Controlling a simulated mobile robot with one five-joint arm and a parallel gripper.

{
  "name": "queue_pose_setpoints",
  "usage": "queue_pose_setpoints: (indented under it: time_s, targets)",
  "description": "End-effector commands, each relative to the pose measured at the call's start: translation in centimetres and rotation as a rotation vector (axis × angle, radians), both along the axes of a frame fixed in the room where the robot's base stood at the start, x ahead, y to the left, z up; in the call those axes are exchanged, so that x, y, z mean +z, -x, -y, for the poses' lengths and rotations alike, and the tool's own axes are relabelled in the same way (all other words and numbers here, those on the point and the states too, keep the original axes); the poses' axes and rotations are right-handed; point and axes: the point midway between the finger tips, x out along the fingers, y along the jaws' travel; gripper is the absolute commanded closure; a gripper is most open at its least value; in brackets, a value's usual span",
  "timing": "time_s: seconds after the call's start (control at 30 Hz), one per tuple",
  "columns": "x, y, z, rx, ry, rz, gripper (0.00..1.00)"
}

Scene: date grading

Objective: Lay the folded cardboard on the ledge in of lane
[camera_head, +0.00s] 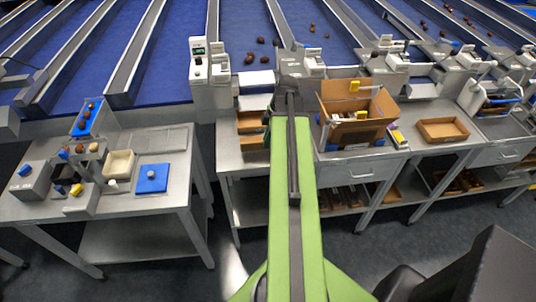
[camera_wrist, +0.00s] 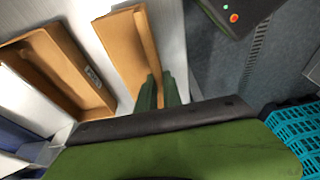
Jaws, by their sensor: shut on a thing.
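In the wrist view my gripper (camera_wrist: 161,92) has its two green fingers shut on the lower end of a folded brown cardboard (camera_wrist: 128,48). The cardboard shows a raised fold along its length and reaches away from the fingers over a pale surface; I cannot tell whether it touches that surface. In the head view my green arm reaches forward to the middle bench, and my fingertips and the held cardboard cannot be made out there. I cannot tell which edge is the lane's ledge.
Brown trays (camera_head: 249,122) lie left of my arm on the middle bench (camera_head: 225,158). An open cardboard box (camera_head: 338,104) stands right of it. In the wrist view another brown tray (camera_wrist: 62,72) lies at left and a blue crate (camera_wrist: 296,132) at lower right.

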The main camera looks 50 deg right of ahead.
Motion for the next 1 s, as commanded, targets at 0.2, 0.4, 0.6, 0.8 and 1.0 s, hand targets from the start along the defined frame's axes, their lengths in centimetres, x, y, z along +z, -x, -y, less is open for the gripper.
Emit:
queue_pose_setpoints:
  time_s: [0.2,0.4,0.6,0.8,1.0]
  targets:
    - [-1.3,0.0,0.0,0.000,0.000,0.000,1.00]
    - [-4.3,0.0,0.0,-0.001,0.000,0.000,1.00]
    - [-3.8,0.0,0.0,-0.001,0.000,0.000,1.00]
    - [-4.2,0.0,0.1,-0.001,0.000,0.000,0.86]
    - [-4.1,0.1,0.1,-0.001,0.000,0.000,0.68]
